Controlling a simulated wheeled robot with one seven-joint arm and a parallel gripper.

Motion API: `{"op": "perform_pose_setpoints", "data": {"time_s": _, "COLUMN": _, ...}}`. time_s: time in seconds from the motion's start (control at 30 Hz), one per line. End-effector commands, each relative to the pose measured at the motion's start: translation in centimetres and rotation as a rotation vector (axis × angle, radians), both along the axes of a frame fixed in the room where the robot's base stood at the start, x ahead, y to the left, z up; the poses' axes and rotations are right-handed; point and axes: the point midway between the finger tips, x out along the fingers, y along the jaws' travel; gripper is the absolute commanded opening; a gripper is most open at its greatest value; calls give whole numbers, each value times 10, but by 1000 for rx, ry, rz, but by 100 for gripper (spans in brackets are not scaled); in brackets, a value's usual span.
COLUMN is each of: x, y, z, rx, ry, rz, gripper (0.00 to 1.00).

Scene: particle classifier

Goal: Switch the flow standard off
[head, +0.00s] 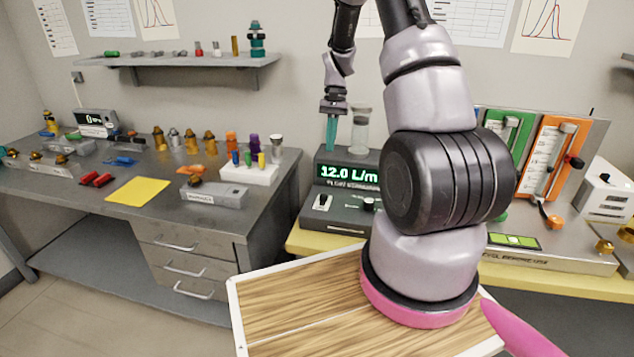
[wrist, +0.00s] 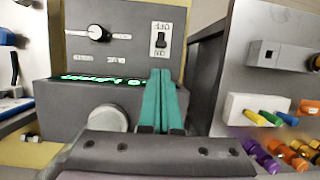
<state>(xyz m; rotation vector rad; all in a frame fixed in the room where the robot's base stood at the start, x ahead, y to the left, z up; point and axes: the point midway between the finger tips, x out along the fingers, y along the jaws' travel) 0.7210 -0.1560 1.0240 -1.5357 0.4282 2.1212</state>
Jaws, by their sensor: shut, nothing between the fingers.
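The flow standard (head: 347,178) stands on the yellow-topped bench in the head view, its green display lit and reading about 12.0 L/m. A dark toggle switch on a white plate (head: 322,201) is on its lower front panel at the left, with a knob (head: 368,205) to its right. In the wrist view the device appears upside down, with the switch (wrist: 160,42), the knob (wrist: 97,32) and the green display (wrist: 100,79). My gripper (head: 331,150) points down above the device's left part, teal fingers shut and empty. In the wrist view the fingertips (wrist: 161,72) are apart from the switch.
A grey bench (head: 265,190) with small fittings and a white block is at the left. A green and orange panel (head: 545,165) stands at the right. My upper arm hides part of the bench.

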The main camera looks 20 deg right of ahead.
Motion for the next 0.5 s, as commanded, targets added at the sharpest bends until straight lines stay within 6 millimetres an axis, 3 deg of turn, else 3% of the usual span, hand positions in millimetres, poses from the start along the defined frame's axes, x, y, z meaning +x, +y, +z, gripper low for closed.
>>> {"op": "perform_pose_setpoints", "data": {"time_s": 0.1, "x": 1, "y": -5, "z": -25, "rx": 4, "ry": 40, "rz": -5, "gripper": 0}}
{"op": "perform_pose_setpoints", "data": {"time_s": 0.2, "x": 1, "y": -7, "z": -35, "rx": 6, "ry": 56, "rz": -8, "gripper": 0}}
{"op": "perform_pose_setpoints", "data": {"time_s": 0.5, "x": 1, "y": -8, "z": -38, "rx": 6, "ry": 62, "rz": -9, "gripper": 0}}
